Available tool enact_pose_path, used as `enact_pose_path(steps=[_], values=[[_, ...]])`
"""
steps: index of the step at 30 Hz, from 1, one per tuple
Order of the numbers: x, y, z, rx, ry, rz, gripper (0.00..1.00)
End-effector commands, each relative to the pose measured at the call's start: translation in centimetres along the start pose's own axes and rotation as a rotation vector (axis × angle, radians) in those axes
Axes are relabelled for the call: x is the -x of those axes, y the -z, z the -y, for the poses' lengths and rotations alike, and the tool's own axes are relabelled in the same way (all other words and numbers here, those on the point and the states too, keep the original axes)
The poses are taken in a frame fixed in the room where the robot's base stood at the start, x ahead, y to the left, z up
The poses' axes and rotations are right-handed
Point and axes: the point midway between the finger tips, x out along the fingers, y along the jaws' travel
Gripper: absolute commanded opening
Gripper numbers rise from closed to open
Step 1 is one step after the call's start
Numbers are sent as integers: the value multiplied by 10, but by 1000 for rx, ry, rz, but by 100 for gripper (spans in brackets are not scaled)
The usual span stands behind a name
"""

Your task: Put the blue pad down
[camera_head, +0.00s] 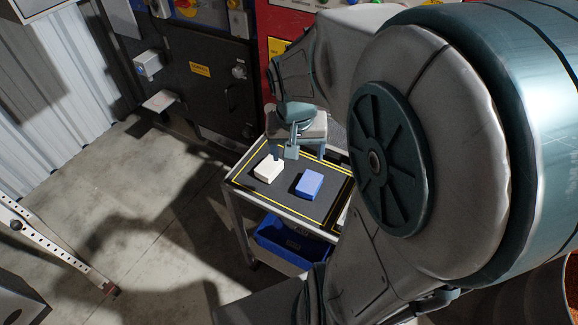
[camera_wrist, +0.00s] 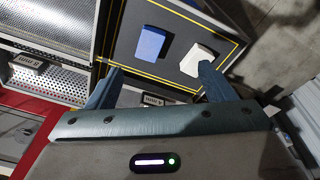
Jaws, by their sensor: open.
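The blue pad (camera_head: 309,184) lies flat on the dark top of a small cart (camera_head: 285,205), right of a white pad (camera_head: 267,169). In the wrist view the blue pad (camera_wrist: 151,42) is beyond the fingertips, and the white pad (camera_wrist: 196,60) is partly covered by the right finger. My gripper (camera_head: 285,154) is over the back part of the cart top, behind both pads. Its fingers stand wide apart with nothing between them, as the wrist view also shows (camera_wrist: 161,73). Whether the finger by the white pad touches it, I cannot tell.
Yellow lines border the dark cart top. A blue bin (camera_head: 285,243) sits on the cart's lower shelf. Dark and red cabinets (camera_head: 205,75) stand close behind the cart. Open concrete floor (camera_head: 150,190) lies to the left. My arm hides the right side.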

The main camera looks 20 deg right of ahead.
Motion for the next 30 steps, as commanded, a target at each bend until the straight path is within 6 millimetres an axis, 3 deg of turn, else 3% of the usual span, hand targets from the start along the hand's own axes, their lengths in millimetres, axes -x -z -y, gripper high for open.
enact_pose_path(steps=[1, 6, 12, 30], values=[[13, -12, 5, 62, 12, -28, 76], [40, -50, 14, 249, 67, -91, 76], [54, -76, 17, 381, 120, -131, 76], [56, -81, 17, 406, 131, -137, 76]])
